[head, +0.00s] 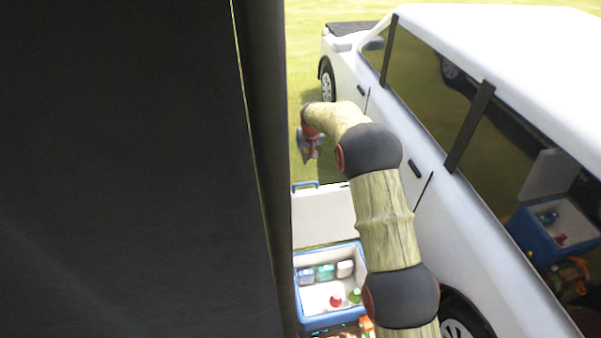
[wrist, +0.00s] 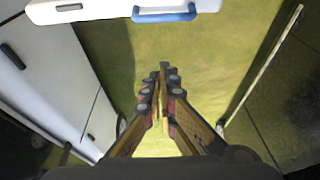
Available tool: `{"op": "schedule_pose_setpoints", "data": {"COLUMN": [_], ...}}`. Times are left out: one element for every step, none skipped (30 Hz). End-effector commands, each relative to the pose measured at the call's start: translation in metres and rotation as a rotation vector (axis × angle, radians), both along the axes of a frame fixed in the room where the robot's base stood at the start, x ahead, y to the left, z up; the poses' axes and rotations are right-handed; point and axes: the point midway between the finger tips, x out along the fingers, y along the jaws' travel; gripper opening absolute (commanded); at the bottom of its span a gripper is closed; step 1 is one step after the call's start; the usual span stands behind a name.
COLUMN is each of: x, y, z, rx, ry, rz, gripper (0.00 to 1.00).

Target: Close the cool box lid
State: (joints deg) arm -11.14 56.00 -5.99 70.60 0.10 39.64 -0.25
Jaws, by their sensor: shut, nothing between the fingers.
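The cool box (head: 358,254) is blue with a white inside, and its top is open. Its white lid (head: 323,217) stands raised at the box's far side, with a blue handle (head: 305,185) on its upper edge. The lid's edge (wrist: 95,10) and the handle (wrist: 165,13) also show along the top of the wrist view. My gripper (head: 308,150) is beyond the lid and above its top edge in the head view. In the wrist view its fingers (wrist: 162,72) are together, empty and apart from the lid. The box's near part is partly hidden by my arm.
Small containers (head: 325,272) and a red-topped item (head: 335,300) are in the box. A white car (head: 425,165) stands close on the right, its window reflecting the box. A large dark panel (head: 130,170) blocks the left. Open grass (head: 303,75) lies beyond.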

Motion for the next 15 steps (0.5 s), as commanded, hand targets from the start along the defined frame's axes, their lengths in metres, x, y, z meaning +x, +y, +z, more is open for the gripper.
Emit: {"op": "schedule_pose_setpoints", "data": {"x": [0.0,0.001,0.002,0.003,0.004,0.006,0.007,0.008,0.011,0.012,0.014,0.016,0.018,0.019,0.021], "y": [0.0,0.0,0.0,0.0,0.0,0.001,0.001,0.002,0.002,0.002,0.003,0.003,0.003,0.004,0.004], "z": [-0.005,-0.006,-0.009,-0.013,-0.016,-0.021,-0.026,-0.03,-0.036,-0.04,-0.044,-0.051,-0.054,-0.058,-0.063], "rx": [0.0,0.0,0.0,0.0,0.0,0.0,-0.001,-0.001,0.0,0.0,0.0,-0.001,0.0,0.0,0.0], "ry": [0.0,0.0,0.0,0.001,0.002,0.002,0.003,0.003,0.002,0.002,0.002,0.003,0.001,0.002,0.001], "rz": [0.0,0.0,0.0,0.0,0.0,0.0,0.0,0.0,0.0,0.0,0.0,0.0,0.0,0.0,0.0], "gripper": [0.0,0.0,0.0,0.0,0.0,0.0,0.0,0.0,0.0,0.0,0.0,0.0,0.0,0.0,0.0]}}
